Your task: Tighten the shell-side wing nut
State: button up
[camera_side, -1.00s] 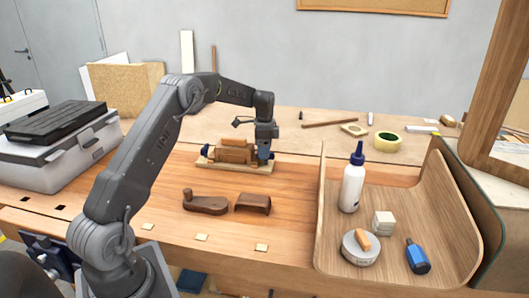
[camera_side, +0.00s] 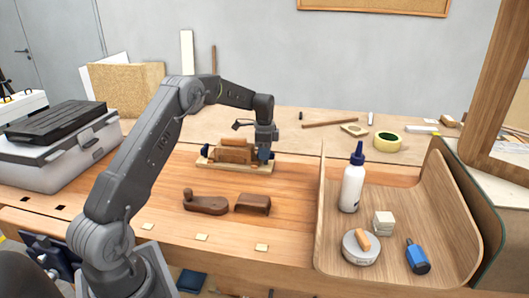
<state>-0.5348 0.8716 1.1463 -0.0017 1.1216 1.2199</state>
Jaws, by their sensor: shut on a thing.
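A wooden clamping form (camera_side: 236,152) with stacked blocks sits on a pale base board (camera_side: 238,167) on the bench. A dark blue wing nut shows at its left end (camera_side: 205,150). My gripper (camera_side: 264,153) points down at the form's right end and is shut on the blue wing nut there, mostly hidden by the fingers. Which nut is the shell-side one cannot be told from this view.
A dark wooden piece with a knob (camera_side: 205,204) and a curved brown block (camera_side: 253,204) lie in front of the form. A grey toolbox (camera_side: 60,150) stands at left.

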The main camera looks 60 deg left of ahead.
jog(key=shift+m, duration=0.6)
jog(key=o, duration=0.9)
jog(key=shift+c, duration=0.2)
notch_tip(320, 180, up, 14)
